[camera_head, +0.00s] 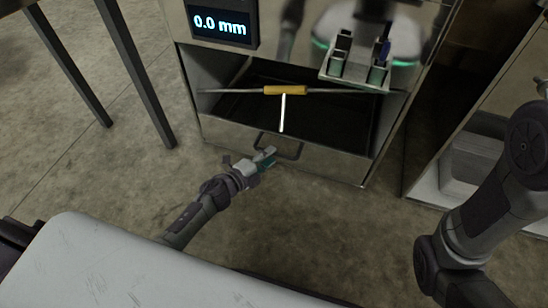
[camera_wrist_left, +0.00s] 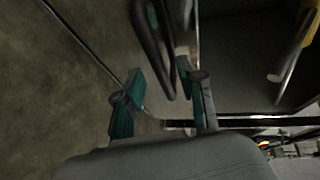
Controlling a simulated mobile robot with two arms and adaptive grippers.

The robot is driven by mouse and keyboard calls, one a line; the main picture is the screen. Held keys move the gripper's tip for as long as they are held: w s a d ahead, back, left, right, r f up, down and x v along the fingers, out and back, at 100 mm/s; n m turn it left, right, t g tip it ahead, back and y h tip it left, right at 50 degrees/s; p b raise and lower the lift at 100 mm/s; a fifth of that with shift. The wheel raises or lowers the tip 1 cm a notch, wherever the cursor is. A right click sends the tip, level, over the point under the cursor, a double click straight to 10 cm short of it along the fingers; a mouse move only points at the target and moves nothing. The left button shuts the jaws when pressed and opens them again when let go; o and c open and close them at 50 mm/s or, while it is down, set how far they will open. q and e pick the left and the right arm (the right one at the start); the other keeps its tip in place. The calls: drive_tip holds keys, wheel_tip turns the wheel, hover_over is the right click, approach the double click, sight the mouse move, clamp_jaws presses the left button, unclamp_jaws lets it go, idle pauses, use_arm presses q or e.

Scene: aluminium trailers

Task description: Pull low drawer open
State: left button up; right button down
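The low drawer (camera_head: 220,130) is at the bottom of a metal cabinet. Dark open space shows behind its front panel; how far it is pulled out I cannot tell. Its dark bar handle (camera_head: 291,148) is on the front panel. My left gripper (camera_head: 266,156) is at the left part of this handle. In the left wrist view, my left gripper (camera_wrist_left: 160,70) has its teal-padded fingers apart, with the handle bar (camera_wrist_left: 152,40) running between them near the tips. Contact is not clear. My right gripper is out of view; only my right arm shows at the right.
A yellow-sleeved rod (camera_head: 285,90) spans the space above the drawer. A display (camera_head: 222,24) reads 0.0 mm. A small holder (camera_head: 355,72) sits above right. Dark legs (camera_head: 140,75) stand at left, and a pale worktop (camera_head: 110,262) is in front. Floor before the drawer is clear.

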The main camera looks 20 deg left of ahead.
use_arm(q)
drive_tip(key=shift+b+x, duration=0.4)
drive_tip(key=shift+x, duration=1)
clamp_jaws()
